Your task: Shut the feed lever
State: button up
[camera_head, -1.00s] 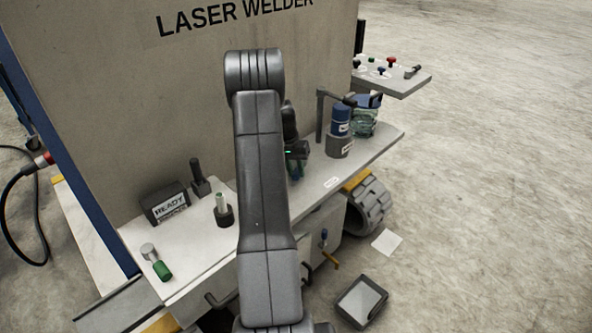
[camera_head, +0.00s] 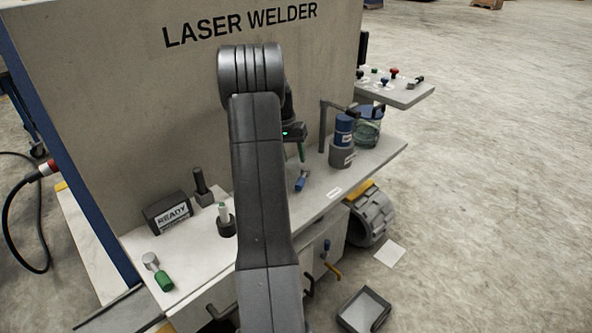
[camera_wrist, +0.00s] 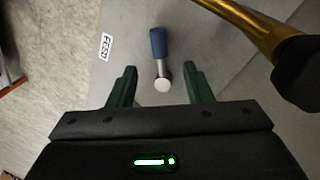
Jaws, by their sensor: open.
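The feed lever has a blue handle (camera_wrist: 158,42) on a short silver shaft with a pale round end, beside a white label reading FEED (camera_wrist: 106,46) in the wrist view. In the head view the blue handle (camera_head: 301,181) leans over the worktop near its front edge. My gripper (camera_wrist: 160,72) is open, its two green fingers apart. The silver shaft appears in the gap between the fingertips, and the blue handle extends beyond them. In the head view my gripper (camera_head: 300,157) is just above the lever and looks apart from it. My arm hides part of the worktop.
A gold bar with a dark end (camera_wrist: 250,25) is close to the right finger. A blue canister (camera_head: 343,131) in a grey holder and a glass jar (camera_head: 368,130) stand to the right. The READY box (camera_head: 168,211) and a green-handled tool (camera_head: 161,275) are at left.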

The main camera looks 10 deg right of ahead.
aim_at(302, 182)
jog(key=r, duration=0.3)
jog(key=shift+w+a+r, duration=0.15)
jog(key=shift+a+r, duration=0.2)
jog(key=d+f, duration=0.1)
jog(key=f, duration=0.8)
jog(key=s+d+f, duration=0.1)
jog(key=f, duration=0.3)
jog(key=shift+d+f, duration=0.3)
notch_tip(302, 182, up, 14)
jog(key=w+a, duration=0.1)
jog(key=a, duration=0.2)
jog(key=d+f, duration=0.1)
jog(key=f, duration=0.3)
jog(key=d+f, duration=0.1)
jog(key=f, duration=0.4)
jog(key=s+d+f, duration=0.1)
jog(key=f, duration=0.3)
jog(key=shift+s+f, duration=0.1)
jog(key=shift+f, duration=0.3)
jog(key=shift+s+d+f+n+p, duration=0.15)
jog(key=shift+d+n+p, duration=0.15)
jog(key=shift+d+n, duration=0.35)
